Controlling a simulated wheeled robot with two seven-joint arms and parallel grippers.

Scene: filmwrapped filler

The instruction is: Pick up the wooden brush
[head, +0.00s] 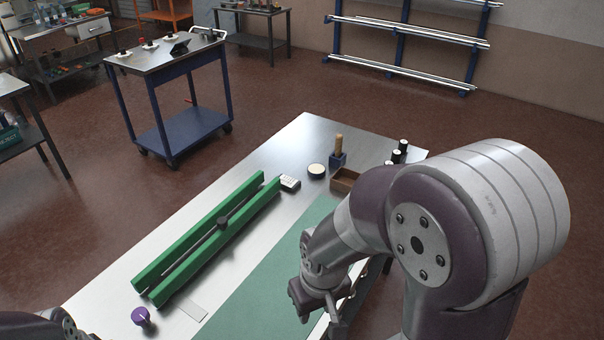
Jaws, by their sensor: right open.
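A small upright wooden piece (339,143), which looks like the handle of the wooden brush, stands in a dark blue holder (338,160) at the far part of the steel table (309,130). Its lower end is hidden in the holder, so I cannot see bristles. My right gripper (318,312) is open over the near right part of the table, above the green mat (258,285), well apart from the brush and nearer to me. Only a bit of my left arm shows in the bottom left corner; its gripper is out of the picture.
A long green clamp-like frame (190,255) lies along the table's left side. A wooden box (345,180), a round white-topped tin (317,170), a white block (290,183) and dark bottles (398,155) stand near the brush. A purple knob (141,316) is near left.

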